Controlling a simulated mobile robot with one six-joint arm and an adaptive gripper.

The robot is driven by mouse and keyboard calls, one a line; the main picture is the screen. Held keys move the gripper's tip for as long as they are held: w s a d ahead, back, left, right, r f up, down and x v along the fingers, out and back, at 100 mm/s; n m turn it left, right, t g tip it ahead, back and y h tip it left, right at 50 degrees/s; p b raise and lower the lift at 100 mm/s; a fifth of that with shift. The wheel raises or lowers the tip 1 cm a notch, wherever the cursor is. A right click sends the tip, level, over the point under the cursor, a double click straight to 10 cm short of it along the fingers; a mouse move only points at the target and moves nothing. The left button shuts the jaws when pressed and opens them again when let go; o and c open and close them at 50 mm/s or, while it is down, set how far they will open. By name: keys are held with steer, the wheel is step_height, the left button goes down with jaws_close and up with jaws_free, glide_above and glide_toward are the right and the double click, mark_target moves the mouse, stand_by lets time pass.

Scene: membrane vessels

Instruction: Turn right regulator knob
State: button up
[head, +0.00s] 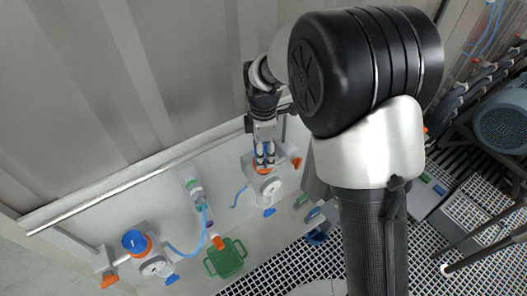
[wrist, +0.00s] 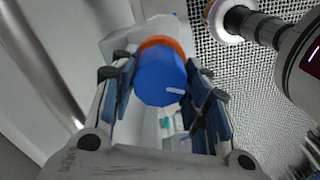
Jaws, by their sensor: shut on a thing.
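The right regulator knob is blue and faceted with a short white mark, and fills the middle of the wrist view (wrist: 158,80). An orange ring (wrist: 165,43) sits behind it. My gripper (wrist: 163,82) has its two fingers on either side of the knob and is shut on it. In the head view my gripper (head: 264,156) reaches down onto the right regulator (head: 257,172), and its fingers mostly hide the knob. A round gauge (head: 271,187) is on the regulator's front. The left regulator has a blue knob (head: 134,240) and its own gauge (head: 155,266).
A clear bottle (head: 194,187) with a blue hose (head: 197,243) stands between the regulators. A metal rail (head: 150,163) runs along the wall behind. Perforated floor and a motor (head: 503,128) are at the right.

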steer(key=m+b, duration=0.1)
steer(key=m, duration=1)
steer(key=shift+b, duration=0.3)
steer(key=m, duration=1)
steer(key=shift+m+b, duration=0.3)
steer(key=o, duration=1.1)
steer(key=shift+c, duration=0.2)
